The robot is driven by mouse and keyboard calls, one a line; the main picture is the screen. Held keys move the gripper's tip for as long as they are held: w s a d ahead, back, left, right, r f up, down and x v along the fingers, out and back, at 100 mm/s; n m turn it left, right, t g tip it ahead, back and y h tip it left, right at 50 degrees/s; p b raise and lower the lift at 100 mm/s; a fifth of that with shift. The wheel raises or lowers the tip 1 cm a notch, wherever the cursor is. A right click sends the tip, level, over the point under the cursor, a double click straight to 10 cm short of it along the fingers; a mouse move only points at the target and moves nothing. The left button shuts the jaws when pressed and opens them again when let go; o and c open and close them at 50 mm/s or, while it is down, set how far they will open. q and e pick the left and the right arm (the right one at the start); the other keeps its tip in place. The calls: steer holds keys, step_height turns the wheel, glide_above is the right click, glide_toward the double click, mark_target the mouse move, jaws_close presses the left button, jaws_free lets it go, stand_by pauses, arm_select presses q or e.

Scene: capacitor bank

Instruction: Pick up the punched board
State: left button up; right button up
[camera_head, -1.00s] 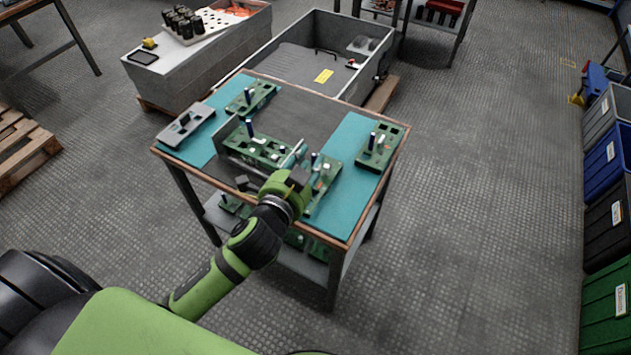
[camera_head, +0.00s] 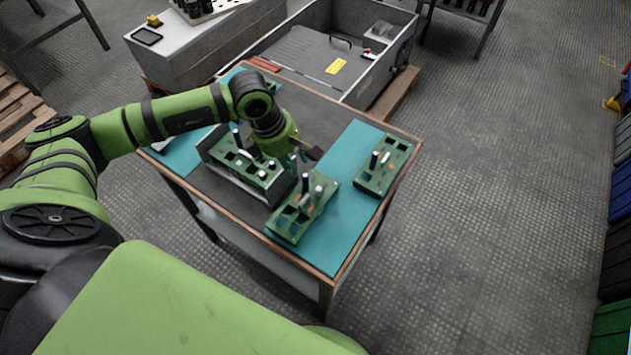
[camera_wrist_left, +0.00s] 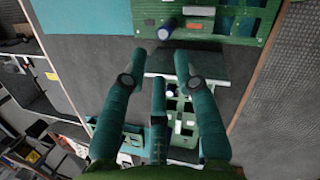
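Several green boards with square openings and upright posts are on the table; I cannot tell which one the task means. One board (camera_head: 302,211) lies at the front on the teal mat, one (camera_head: 386,166) lies at the right, and one (camera_head: 243,168) sits in a grey holder left of my gripper. My left gripper (camera_head: 304,155) is above the table, just behind the front board. In the left wrist view its teal fingers (camera_wrist_left: 157,78) are spread with nothing between them. A board (camera_wrist_left: 228,20) shows at the top there, and another (camera_wrist_left: 184,118) shows behind the fingers. My right gripper is out of view.
The table (camera_head: 325,285) has a wooden rim and teal mats (camera_head: 345,222). My left arm covers its back left part. A large grey open box (camera_head: 300,55) stands behind it. Grey floor is free on the right, with bins (camera_head: 613,260) at the far edge.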

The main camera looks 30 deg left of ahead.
mark_target(305, 175)
arm_select(q)
steer(key=d+f+p, duration=0.2)
steer(key=shift+s+f, duration=0.35)
steer(key=shift+f, duration=0.05)
steer(key=x, duration=0.2)
steer(key=shift+w+f, duration=0.25)
steer(key=shift+f, duration=0.05)
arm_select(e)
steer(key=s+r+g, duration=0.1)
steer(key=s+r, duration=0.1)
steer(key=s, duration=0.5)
arm_select(q)
steer(key=shift+f, duration=0.3)
jaws_close()
steer(key=shift+w+r, duration=0.1)
steer(key=shift+r, duration=0.35)
steer(key=s+d+r+b, duration=0.4)
steer(key=s+d+r, duration=0.1)
steer(key=d+r, duration=0.5)
steer(key=shift+s+d, duration=0.15)
steer(key=shift+d, duration=0.1)
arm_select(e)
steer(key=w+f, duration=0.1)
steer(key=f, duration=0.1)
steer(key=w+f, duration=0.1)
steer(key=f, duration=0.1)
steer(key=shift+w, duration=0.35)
